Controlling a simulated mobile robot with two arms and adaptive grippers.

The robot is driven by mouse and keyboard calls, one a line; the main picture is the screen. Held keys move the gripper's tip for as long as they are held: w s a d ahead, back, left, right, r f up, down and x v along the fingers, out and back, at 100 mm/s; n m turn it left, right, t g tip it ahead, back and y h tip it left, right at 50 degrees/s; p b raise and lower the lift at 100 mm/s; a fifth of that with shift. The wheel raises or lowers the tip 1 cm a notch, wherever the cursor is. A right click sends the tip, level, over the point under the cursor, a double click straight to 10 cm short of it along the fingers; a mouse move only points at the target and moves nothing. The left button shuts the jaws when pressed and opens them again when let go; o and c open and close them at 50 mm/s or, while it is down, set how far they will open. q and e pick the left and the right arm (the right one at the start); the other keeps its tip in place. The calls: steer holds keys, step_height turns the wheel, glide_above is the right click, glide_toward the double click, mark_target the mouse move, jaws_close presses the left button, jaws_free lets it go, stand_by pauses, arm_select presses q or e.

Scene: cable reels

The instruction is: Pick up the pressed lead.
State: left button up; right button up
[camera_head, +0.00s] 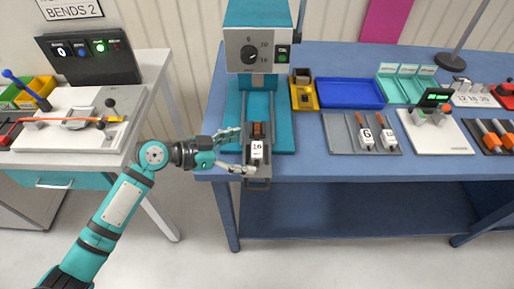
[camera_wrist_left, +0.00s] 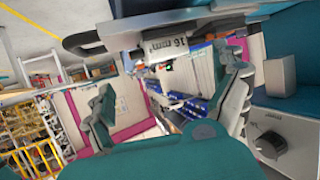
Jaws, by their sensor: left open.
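My left gripper (camera_head: 243,151) is open and empty in the head view, with one finger behind the other, at the left of the block labelled 16 (camera_head: 257,149) at the press front. A small orange-brown piece (camera_head: 257,129) sits just behind that block; I cannot tell whether it is the pressed lead. In the left wrist view my left gripper (camera_wrist_left: 170,100) has its fingers wide apart with nothing held. The block's "16 mm²" label (camera_wrist_left: 167,45) shows beyond the fingers. My right gripper is out of view.
The teal press (camera_head: 259,55) stands over the block on the blue table (camera_head: 300,166). A yellow holder (camera_head: 303,95), a blue tray (camera_head: 350,93) and a grey rack (camera_head: 347,141) lie to its right. An orange cable (camera_head: 70,122) lies on the left bench's white board.

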mark_target(257, 151)
arm_select(q)
steer(key=p+x, duration=0.1)
steer(key=x, duration=0.2)
steer(key=shift+w+d+f+p, duration=0.1)
steer(key=shift+w+d+p, duration=0.15)
steer(key=shift+p, duration=0.15)
steer(key=shift+w+d+f, duration=0.15)
steer(key=shift+d+f, duration=0.2)
steer(key=shift+d, duration=0.05)
steer(key=shift+a, duration=0.1)
steer(key=c, duration=1.6)
steer(key=shift+c, duration=0.3)
steer(key=shift+r, duration=0.1)
